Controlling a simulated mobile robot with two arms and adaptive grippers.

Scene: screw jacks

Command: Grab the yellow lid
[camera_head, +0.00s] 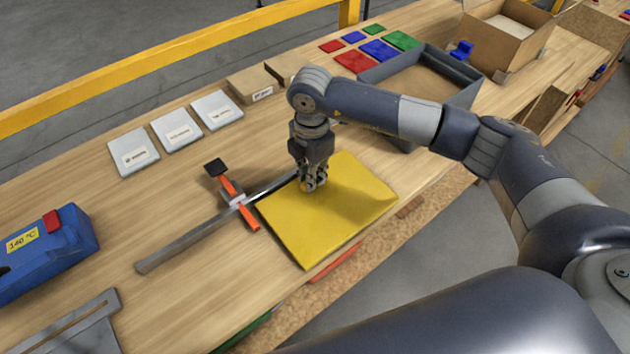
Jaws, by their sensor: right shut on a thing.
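The yellow lid (335,222) is a flat, roughly square plate on the wooden table near its front edge. My right gripper (313,187) points straight down over the upper left part of the lid. Its fingers are closed on the lid, and the exact contact is small and partly hidden by the gripper itself. The lid looks flat and close to the table top. My left gripper is not in view.
A bar clamp with orange parts (230,187) lies left of the lid, its long bar reaching close to it. A grey open bin (462,98) stands behind the right arm. A blue device (60,250) sits at far left. Three labelled white boxes (178,130) lie behind.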

